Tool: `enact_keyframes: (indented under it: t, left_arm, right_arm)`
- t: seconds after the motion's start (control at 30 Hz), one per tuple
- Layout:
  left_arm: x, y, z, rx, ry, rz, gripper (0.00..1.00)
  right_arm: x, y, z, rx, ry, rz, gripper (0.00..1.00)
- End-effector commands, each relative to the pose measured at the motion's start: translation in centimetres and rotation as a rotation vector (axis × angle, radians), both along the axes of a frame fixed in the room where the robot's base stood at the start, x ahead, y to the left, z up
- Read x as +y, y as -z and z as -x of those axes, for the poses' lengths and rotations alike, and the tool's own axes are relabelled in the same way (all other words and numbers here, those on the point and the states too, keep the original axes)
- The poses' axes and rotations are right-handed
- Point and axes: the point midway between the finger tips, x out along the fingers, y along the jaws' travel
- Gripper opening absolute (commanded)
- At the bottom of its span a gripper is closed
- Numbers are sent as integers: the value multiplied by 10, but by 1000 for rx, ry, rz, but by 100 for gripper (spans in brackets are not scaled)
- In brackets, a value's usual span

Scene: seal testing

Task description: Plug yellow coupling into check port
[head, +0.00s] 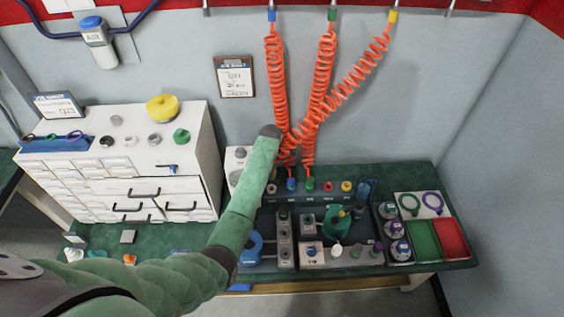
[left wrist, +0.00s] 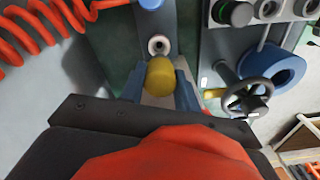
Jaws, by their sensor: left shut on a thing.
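The yellow coupling (left wrist: 160,77) is between the two blue fingers of my left gripper (left wrist: 158,90), which is shut on it. In the left wrist view, an empty round port with a pale ring (left wrist: 158,46) shows just beyond the coupling. The two look apart, but the gap's depth is unclear. In the head view, this seems to be the leftmost port (head: 272,188) on the dark port panel (head: 319,198). There, my left forearm hides the gripper and coupling. The yellow-topped orange coiled hose (head: 362,62) runs down towards my wrist. My right gripper is not in view.
Blue (head: 291,184) and green (head: 310,184) couplings sit in the panel beside the leftmost port, with their orange hoses hanging close to my arm. A handwheel (left wrist: 247,97) and a blue ring (left wrist: 272,67) stand right of the gripper in the wrist view.

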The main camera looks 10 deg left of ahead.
Motion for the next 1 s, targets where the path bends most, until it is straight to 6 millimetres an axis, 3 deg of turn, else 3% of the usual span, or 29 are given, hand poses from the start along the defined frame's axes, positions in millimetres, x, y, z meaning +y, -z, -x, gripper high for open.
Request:
enact_keyframes:
  t: [0.27,0.57,1.0]
  left_arm:
    - [6,-1,-1,-1,-147,1,7]
    - [6,2,-1,-1,-185,0,7]
    - [6,29,-1,0,-185,0,7]
  right_arm:
    - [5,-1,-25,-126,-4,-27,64]
    - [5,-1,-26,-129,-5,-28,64]
    - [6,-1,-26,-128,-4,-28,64]
